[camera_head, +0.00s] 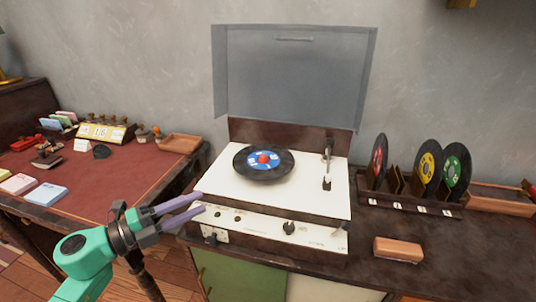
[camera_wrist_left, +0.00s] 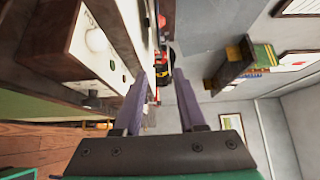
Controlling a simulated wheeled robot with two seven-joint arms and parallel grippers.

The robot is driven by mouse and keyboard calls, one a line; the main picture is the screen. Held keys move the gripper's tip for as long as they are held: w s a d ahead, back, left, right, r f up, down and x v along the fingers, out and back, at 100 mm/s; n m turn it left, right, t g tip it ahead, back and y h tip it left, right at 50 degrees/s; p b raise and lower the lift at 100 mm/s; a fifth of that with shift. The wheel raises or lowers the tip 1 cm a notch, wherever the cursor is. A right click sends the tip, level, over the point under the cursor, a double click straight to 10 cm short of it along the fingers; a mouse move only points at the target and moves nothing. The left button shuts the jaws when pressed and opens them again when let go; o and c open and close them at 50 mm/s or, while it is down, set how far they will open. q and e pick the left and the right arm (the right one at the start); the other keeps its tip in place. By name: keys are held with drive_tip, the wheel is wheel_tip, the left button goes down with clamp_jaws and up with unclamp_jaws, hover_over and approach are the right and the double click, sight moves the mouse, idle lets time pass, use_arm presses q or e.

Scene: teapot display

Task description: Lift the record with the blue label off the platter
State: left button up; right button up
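The record with the blue label (camera_head: 248,173) lies flat on the platter of the record player (camera_head: 310,197); its label has a red middle. The platter itself is hidden under the record. The tonearm (camera_head: 327,165) stands at the right of the deck, apart from the record. My left gripper (camera_head: 201,202) is at the front left edge of the player, to the left of and nearer than the record. Its purple fingers are apart and empty. They also show apart in the left wrist view (camera_wrist_left: 160,75), where I cannot make out the record clearly. My right gripper is not in view.
The grey lid (camera_head: 295,75) stands open behind the deck. A rack (camera_head: 405,207) at right holds records with red, yellow and green labels. A wooden block (camera_head: 398,249) lies in front of it. A red-topped desk (camera_head: 100,180) with small items is at left.

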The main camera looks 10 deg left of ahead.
sight(247, 193)
use_arm(q)
drive_tip(key=x, duration=0.6)
drive_tip(key=shift+d+r+p, duration=0.35)
drive_tip(key=shift+d+r, duration=0.05)
drive_tip(key=shift+d, duration=0.05)
drive_tip(key=x, duration=0.5)
drive_tip(key=f+p+x, duration=0.1)
drive_tip(key=x, duration=0.1)
drive_tip(key=shift+w, duration=0.3)
drive_tip(key=shift+s+a, duration=0.1)
clamp_jaws()
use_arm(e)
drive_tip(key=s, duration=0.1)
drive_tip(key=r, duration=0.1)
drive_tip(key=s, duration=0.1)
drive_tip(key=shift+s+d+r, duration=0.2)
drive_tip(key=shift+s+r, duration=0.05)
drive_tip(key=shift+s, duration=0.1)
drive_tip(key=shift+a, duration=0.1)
